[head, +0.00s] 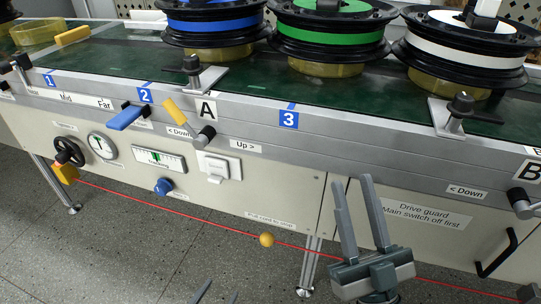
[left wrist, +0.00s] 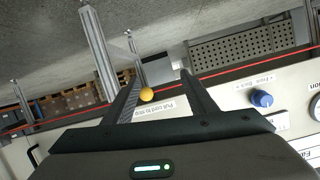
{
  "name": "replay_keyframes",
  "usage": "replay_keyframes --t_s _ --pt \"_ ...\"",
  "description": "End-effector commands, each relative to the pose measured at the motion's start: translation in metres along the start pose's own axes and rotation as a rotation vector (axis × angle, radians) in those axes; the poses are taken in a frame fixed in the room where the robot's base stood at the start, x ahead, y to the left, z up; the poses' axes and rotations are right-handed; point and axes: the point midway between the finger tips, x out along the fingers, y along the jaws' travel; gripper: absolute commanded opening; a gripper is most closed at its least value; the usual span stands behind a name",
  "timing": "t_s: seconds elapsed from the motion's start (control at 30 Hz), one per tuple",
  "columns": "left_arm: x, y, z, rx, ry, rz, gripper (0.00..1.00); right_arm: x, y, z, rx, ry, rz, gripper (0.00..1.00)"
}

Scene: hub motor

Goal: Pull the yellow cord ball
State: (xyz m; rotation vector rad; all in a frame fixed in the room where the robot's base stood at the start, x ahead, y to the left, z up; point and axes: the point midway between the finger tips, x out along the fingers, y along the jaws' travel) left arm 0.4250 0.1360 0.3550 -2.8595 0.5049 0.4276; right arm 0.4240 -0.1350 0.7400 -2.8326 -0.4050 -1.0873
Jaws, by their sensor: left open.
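The yellow cord ball (head: 266,239) hangs on a thin red cord (head: 190,217) along the front of the machine, below a "Pull cord to stop" label. My left gripper (head: 217,293) shows only its fingertips at the bottom edge of the head view, below and left of the ball. In the left wrist view the ball (left wrist: 146,94) appears between the open fingers (left wrist: 160,78), closer to the left one, with the cord running across behind. I cannot tell the gap from fingers to ball. My right gripper (head: 352,182) is open and empty, right of the ball, before the front panel.
A blue knob (head: 163,187), a white switch (head: 220,166), a handwheel (head: 68,151) and a blue lever (head: 125,117) stick out of the panel. A black door handle (head: 497,252) is at the right. Metal legs (head: 309,266) stand below. Reels (head: 328,30) sit on the green belt above.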

Motion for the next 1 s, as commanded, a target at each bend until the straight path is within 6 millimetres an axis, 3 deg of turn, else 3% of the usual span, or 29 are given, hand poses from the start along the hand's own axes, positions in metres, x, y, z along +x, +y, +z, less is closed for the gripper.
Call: replay_keyframes --t_s 0.1,0.27,0.5,0.63,0.8,1.0 --pt "-0.007 -0.010 0.011 -0.027 -0.107 -0.029 0.52 -0.017 0.006 0.052 -0.007 -0.234 0.012 0.31" --pt "-0.023 -0.020 0.029 -0.063 -0.258 -0.058 0.52 -0.057 0.014 0.117 -0.013 -0.547 0.029 0.31" --pt "-0.057 -0.028 0.053 -0.120 -0.481 -0.084 0.52 -0.153 0.026 0.188 -0.014 -1.014 0.059 0.31" --pt "-0.081 -0.029 0.065 -0.151 -0.604 -0.088 0.52 -0.217 0.030 0.208 -0.010 -1.267 0.076 0.31" --pt "-0.111 -0.027 0.075 -0.186 -0.735 -0.085 0.52 -0.291 0.034 0.214 -0.003 -1.543 0.096 0.31" --pt "-0.136 -0.024 0.082 -0.211 -0.835 -0.078 0.52 -0.347 0.035 0.207 0.005 -1.749 0.112 0.31"
